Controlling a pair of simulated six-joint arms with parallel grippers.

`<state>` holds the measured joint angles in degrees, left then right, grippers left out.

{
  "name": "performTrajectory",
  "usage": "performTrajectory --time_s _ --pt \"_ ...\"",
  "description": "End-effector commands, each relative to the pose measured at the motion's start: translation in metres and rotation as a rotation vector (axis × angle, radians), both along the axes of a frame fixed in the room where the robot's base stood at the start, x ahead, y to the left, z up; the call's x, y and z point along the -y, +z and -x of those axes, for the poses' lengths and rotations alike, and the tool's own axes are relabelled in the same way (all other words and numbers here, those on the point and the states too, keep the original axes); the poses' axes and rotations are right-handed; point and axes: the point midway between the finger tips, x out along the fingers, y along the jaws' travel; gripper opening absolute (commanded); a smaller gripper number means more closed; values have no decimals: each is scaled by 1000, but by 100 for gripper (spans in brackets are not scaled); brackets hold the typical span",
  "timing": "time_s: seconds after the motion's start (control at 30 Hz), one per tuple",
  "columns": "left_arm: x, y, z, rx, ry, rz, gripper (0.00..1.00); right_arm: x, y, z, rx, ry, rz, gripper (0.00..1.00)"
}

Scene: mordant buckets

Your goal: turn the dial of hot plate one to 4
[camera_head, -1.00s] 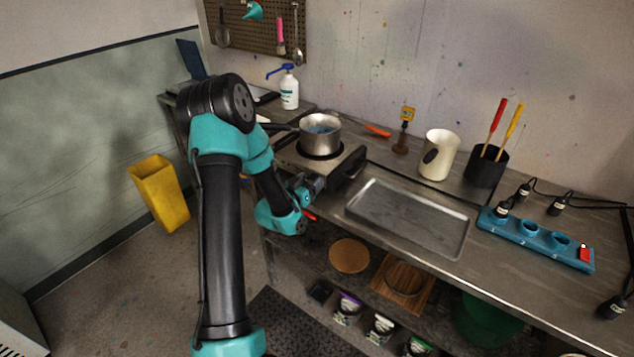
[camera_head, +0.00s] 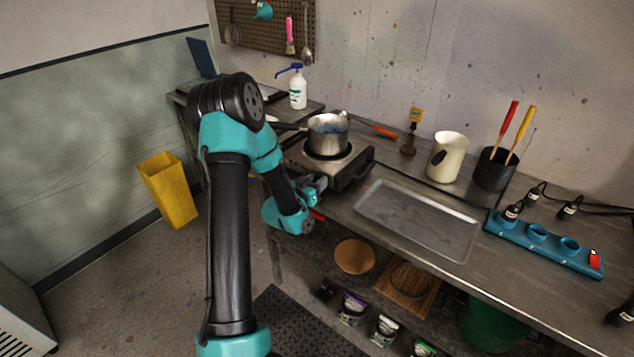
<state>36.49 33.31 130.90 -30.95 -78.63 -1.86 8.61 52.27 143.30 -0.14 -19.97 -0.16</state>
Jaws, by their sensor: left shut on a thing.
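A hot plate (camera_head: 304,160) with a silver top and dark front sits on the bench, with a steel pot (camera_head: 327,134) on its burner. The pot holds something blue. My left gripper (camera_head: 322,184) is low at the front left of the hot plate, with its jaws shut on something. The dial is hidden behind the gripper or too small to make out, so its setting cannot be read. My right gripper is not in view.
A metal tray (camera_head: 417,222) lies right of the hot plate. Behind it stand a cream jug (camera_head: 448,157) and a black holder (camera_head: 493,170). A blue socket strip (camera_head: 553,245) is at the right. A white pump bottle (camera_head: 298,92) stands at the back left.

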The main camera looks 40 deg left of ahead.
Motion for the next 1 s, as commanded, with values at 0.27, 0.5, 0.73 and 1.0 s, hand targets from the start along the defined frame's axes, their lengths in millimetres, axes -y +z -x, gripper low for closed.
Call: performTrajectory --time_s 0.27,0.5,0.73,1.0 --pt "1 0 0 -22 0 -187 15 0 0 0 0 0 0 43" --pt "1 0 0 -44 0 -384 15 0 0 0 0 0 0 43" --pt "1 0 0 -55 0 -473 15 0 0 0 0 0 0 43" --pt "1 0 0 -55 0 -473 39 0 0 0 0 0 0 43"
